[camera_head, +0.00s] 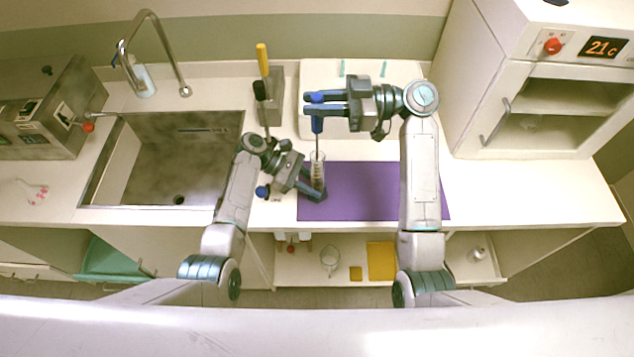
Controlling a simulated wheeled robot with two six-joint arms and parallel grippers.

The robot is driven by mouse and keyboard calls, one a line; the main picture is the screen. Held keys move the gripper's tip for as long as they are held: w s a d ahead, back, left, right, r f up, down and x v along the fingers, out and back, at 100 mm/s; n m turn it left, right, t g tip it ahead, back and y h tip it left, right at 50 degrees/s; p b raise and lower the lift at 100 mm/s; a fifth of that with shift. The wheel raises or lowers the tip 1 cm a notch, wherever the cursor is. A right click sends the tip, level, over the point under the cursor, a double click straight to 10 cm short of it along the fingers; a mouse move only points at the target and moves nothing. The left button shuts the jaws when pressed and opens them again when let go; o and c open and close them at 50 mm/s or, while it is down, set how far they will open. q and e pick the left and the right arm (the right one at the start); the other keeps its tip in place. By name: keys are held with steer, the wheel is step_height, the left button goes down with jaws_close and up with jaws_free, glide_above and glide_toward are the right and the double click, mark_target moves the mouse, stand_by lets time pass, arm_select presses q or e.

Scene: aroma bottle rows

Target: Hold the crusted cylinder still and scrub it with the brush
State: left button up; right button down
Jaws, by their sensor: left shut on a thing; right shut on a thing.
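The glass cylinder (317,172) stands upright at the left part of the purple mat (380,195). My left gripper (318,189) is shut on it low down, from the left. My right gripper (317,105) is shut on the brush (318,124), whose blue handle points down above the cylinder. The brush's lower end reaches the cylinder's mouth and seems to go inside. How deep it sits, and the crust itself, are too small to tell.
A sink (170,160) with a tap (150,50) lies to the left. A yellow-handled tool (262,60) stands in a grey holder (275,97) behind the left gripper. A white cabinet (470,85) stands to the right. The right part of the mat is clear.

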steer(key=shift+r, duration=3.25)
steer(key=shift+r, duration=0.1)
steer(key=shift+r, duration=2.95)
arm_select(q)
steer(key=o, duration=0.8)
steer(key=shift+o, duration=0.2)
steer(key=shift+a, duration=0.1)
steer(key=v, duration=1.2)
